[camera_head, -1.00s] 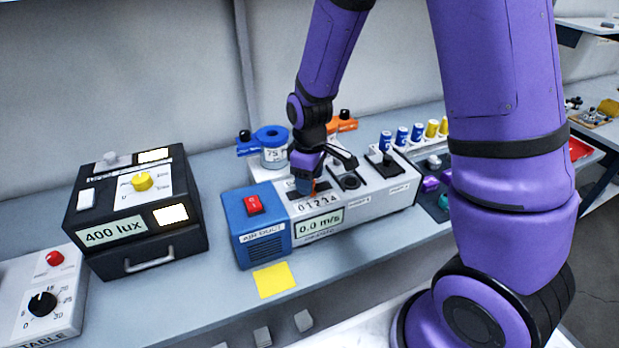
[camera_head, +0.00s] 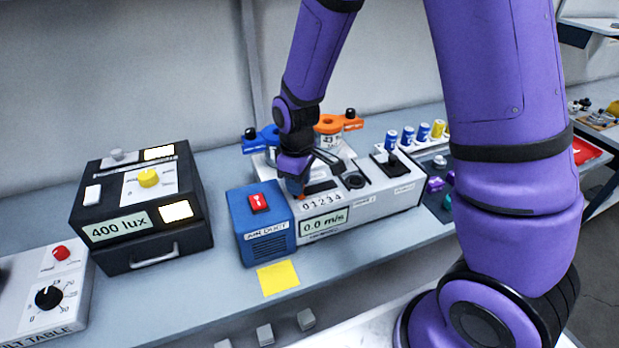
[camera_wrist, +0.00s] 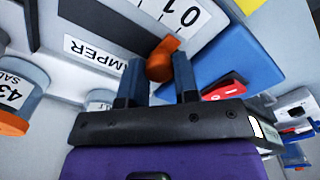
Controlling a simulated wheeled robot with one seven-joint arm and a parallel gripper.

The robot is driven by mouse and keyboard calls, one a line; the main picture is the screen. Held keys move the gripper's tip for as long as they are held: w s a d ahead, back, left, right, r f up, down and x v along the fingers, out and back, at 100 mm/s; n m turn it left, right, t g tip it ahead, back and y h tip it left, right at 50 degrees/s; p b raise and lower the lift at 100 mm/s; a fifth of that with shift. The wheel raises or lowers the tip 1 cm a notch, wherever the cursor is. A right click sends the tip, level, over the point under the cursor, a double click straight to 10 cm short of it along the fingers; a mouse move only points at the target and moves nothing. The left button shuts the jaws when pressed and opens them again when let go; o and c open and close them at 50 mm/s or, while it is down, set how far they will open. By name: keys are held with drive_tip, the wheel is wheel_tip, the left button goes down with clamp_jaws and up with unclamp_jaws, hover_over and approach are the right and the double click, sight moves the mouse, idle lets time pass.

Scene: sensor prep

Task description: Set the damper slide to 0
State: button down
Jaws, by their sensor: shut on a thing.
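The air duct box, with a blue end (camera_head: 268,240) and a pale body, stands on the bench. Its damper scale (camera_head: 322,202) reads 0 to 4 beside a dark slot (camera_head: 321,187). The orange damper slide knob (camera_head: 302,196) shows just under my gripper (camera_head: 299,187), close to the 0 end. In the wrist view the knob (camera_wrist: 163,60) sits between the two fingertips of my gripper (camera_wrist: 158,75), which is shut on it. The DAMPER label (camera_wrist: 92,52) is beside it. Whether the knob is exactly on 0 cannot be told. The display (camera_head: 324,223) reads 0.0 m/s.
A red switch (camera_head: 258,202) is on the blue end, close to my gripper. Orange (camera_head: 330,124) and blue (camera_head: 262,138) topped items stand behind. A black 400 lux box (camera_head: 140,215) is left. A yellow note (camera_head: 278,278) lies in front.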

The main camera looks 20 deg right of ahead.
drive_tip(key=shift+a, duration=0.2)
drive_tip(key=c, duration=0.8)
unclamp_jaws()
drive_tip(key=shift+a, duration=0.1)
drive_tip(key=shift+c, duration=0.2)
wheel_tip(320, 180, up, 11)
drive_tip(key=shift+f, duration=0.1)
